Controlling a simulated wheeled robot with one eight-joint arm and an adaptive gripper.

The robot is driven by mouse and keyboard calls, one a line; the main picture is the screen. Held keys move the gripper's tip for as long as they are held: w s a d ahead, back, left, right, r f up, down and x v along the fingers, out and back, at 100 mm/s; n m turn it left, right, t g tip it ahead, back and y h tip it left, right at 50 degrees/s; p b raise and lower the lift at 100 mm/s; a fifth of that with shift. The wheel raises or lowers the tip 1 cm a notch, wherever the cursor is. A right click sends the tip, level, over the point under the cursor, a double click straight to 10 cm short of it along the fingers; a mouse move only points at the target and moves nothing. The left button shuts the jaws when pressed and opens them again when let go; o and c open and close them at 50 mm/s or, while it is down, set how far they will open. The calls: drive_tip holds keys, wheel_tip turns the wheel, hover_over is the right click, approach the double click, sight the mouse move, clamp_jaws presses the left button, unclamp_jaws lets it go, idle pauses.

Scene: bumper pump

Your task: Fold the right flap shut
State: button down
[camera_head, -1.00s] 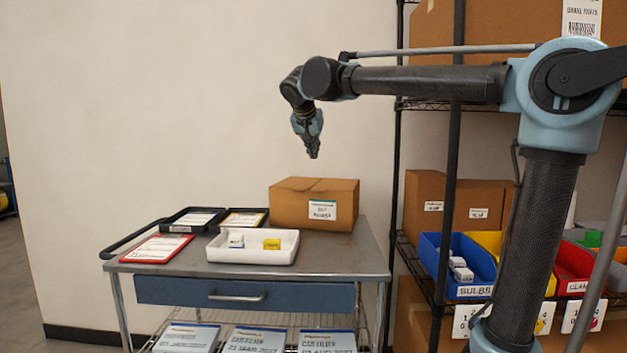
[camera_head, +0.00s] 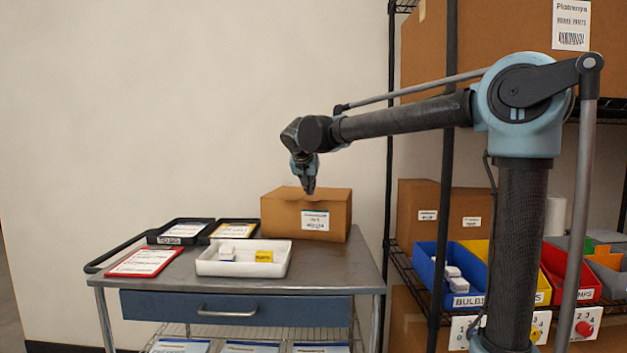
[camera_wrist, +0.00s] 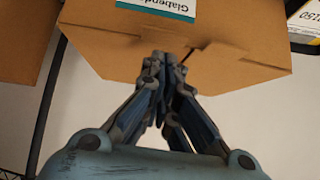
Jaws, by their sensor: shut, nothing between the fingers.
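A brown cardboard box (camera_head: 279,213) with a white and teal label stands at the back right of the cart top. Its top looks closed in the head view, with the flaps lying about flat; I cannot tell whether the right flap is fully down. My gripper (camera_head: 309,192) is shut and empty, pointing down at the box's top. In the wrist view the gripper (camera_wrist: 165,60) covers the middle of the box (camera_wrist: 110,50), and a dark notch shows at the seam beside the fingertips. I cannot tell whether the fingertips touch the cardboard.
A white tray (camera_head: 212,268) with a white and a yellow small box stands in front of the carton. Black trays and a red clipboard (camera_head: 146,261) lie to the left. A shelf rack with bins (camera_head: 428,258) stands at the right.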

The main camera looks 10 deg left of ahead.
drive_tip(key=shift+f, duration=0.45)
drive_tip(key=shift+a+f, duration=0.15)
drive_tip(key=shift+f, duration=0.3)
drive_tip(key=shift+s+f+h, duration=0.15)
drive_tip(key=shift+f+h, duration=0.05)
drive_tip(key=shift+h, duration=0.1)
drive_tip(key=shift+s, duration=0.15)
